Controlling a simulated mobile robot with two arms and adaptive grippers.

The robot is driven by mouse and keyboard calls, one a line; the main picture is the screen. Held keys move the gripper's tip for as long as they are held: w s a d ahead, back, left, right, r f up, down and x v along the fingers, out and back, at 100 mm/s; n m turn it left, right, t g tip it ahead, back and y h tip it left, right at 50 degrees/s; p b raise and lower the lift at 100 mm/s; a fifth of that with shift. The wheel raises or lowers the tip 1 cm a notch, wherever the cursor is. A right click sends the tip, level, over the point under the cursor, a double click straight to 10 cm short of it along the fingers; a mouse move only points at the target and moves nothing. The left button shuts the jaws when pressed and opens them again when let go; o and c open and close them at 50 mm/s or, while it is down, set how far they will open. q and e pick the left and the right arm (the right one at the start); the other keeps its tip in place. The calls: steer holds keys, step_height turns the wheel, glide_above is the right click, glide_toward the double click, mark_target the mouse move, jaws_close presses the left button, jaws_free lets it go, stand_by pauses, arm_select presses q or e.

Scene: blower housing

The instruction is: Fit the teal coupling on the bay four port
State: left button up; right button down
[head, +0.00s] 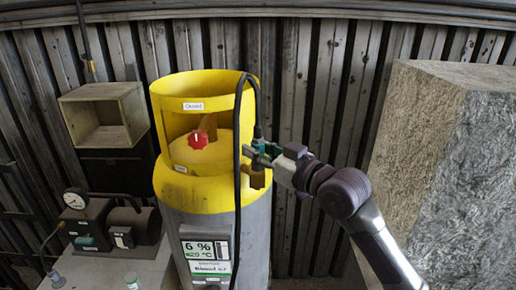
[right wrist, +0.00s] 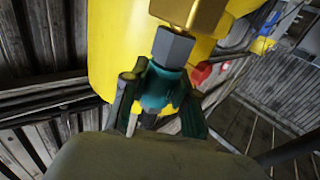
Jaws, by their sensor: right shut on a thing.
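The teal coupling (head: 258,146) is at the right side of a yellow and grey cylinder (head: 205,182). My right gripper (head: 266,156) is shut on it, reaching in from the right. In the right wrist view the teal coupling (right wrist: 156,86) lies between the two fingers of my right gripper (right wrist: 158,104). A grey hexagonal end (right wrist: 173,47) points at a brass fitting (right wrist: 190,13). They look in line and close; I cannot tell whether they touch. The brass fitting shows in the head view (head: 256,178), partly behind the gripper. No bay number is readable. My left gripper is out of view.
A black hose (head: 238,150) loops down the cylinder's front. A red knob (head: 198,140) sits inside the yellow collar. A wooden box (head: 105,112) and a gauge (head: 75,199) with machinery stand left. A large rough block (head: 450,160) stands right, behind my arm.

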steer(key=shift+f, duration=0.1)
steer(key=c, duration=0.8)
jaws_free()
steer(key=shift+f, duration=0.1)
steer(key=shift+d, duration=0.1)
steer(key=v, duration=1.2)
